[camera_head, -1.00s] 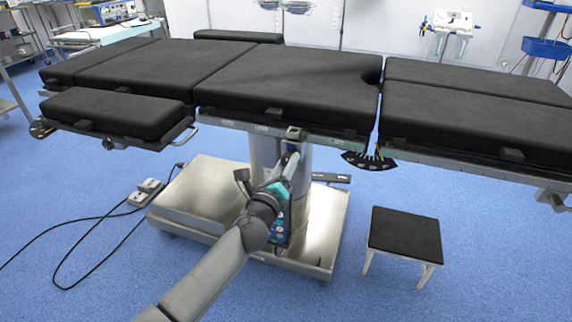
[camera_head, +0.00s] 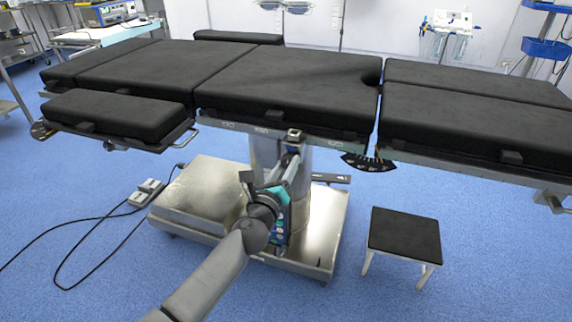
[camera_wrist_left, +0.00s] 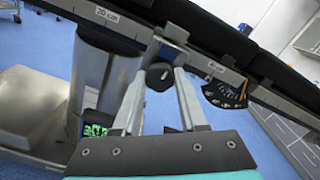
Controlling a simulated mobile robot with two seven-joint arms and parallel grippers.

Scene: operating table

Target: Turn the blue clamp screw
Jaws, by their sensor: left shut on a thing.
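My left gripper (camera_head: 290,160) reaches up from below to the side rail of the operating table, under the middle cushion. A clamp (camera_head: 294,134) sits on that rail just above the fingertips. In the left wrist view, the clamp (camera_wrist_left: 172,52) shows a bluish body, with a dark round screw knob (camera_wrist_left: 160,76) below it. The fingers of the left gripper (camera_wrist_left: 161,80) stand on both sides of the knob and are shut on it. The head view mostly hides the knob behind the fingers. My right gripper is not in view.
The operating table's black cushions (camera_head: 290,85) overhang the gripper. The metal column (camera_head: 264,150) and wide base (camera_head: 195,195) stand close behind and below. A fan-shaped dial (camera_head: 368,162) hangs from the rail to the right. A black-topped stool (camera_head: 404,234) stands at lower right.

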